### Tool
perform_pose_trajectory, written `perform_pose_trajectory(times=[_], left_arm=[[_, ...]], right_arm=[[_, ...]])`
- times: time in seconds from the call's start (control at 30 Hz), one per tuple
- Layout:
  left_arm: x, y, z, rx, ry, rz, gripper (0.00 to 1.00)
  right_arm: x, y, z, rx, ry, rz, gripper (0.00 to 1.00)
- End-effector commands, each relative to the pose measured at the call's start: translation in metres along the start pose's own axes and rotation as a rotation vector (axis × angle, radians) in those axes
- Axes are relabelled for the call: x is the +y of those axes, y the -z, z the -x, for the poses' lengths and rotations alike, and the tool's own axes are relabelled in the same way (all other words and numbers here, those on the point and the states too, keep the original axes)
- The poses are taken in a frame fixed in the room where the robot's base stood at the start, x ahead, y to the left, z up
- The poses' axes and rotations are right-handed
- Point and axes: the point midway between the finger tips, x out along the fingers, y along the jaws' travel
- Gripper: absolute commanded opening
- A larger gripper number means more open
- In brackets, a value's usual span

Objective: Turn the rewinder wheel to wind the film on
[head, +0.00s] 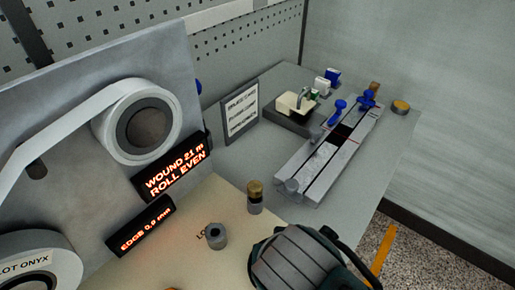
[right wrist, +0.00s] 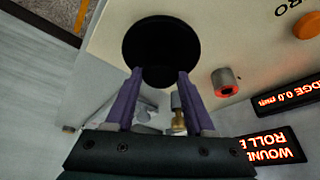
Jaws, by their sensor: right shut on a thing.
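The film, a white band (head: 55,121), runs from the left edge up to a wound roll (head: 112,128) on the upright grey panel. The rewinder wheel, a black round disc (right wrist: 160,40), shows in the right wrist view. My right gripper (right wrist: 160,76) has its two purple fingers shut on the near part of this wheel. In the head view the back of my right gripper (head: 300,258) covers the wheel. A display (head: 172,170) reads "WOUND 21 m ROLL EVEN". My left gripper is not in view.
A second display (head: 140,226) reads an edge value near zero. A grey knob (head: 216,236) and a brass-topped post (head: 255,197) stand close to my right gripper. A roll labelled "LOT ONYX" (head: 62,262) is at lower left. A splicing track (head: 330,155) lies behind.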

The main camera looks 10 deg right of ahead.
Motion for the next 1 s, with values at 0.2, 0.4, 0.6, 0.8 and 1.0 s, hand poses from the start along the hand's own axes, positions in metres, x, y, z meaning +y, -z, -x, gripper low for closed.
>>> perform_pose_trajectory(times=[0.2, 0.4, 0.6, 0.8, 1.0], left_arm=[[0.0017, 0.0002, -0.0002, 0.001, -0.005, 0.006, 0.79], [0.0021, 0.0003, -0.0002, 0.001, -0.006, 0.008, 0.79], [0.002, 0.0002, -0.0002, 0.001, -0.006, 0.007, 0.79], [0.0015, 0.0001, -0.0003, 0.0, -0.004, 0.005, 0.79], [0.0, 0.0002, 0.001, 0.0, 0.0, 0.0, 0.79]], right_arm=[[-0.0004, 0.0005, 0.0002, 0.001, -0.004, -0.011, 0.0], [-0.0003, 0.0006, 0.0002, 0.002, -0.004, -0.01, 0.0], [-0.0002, 0.0006, 0.0001, 0.001, -0.004, -0.009, 0.71], [-0.0001, 0.0004, 0.0, 0.001, -0.004, -0.009, 0.84], [-0.0001, 0.0004, 0.0022, 0.001, -0.004, -0.009, 0.84]])
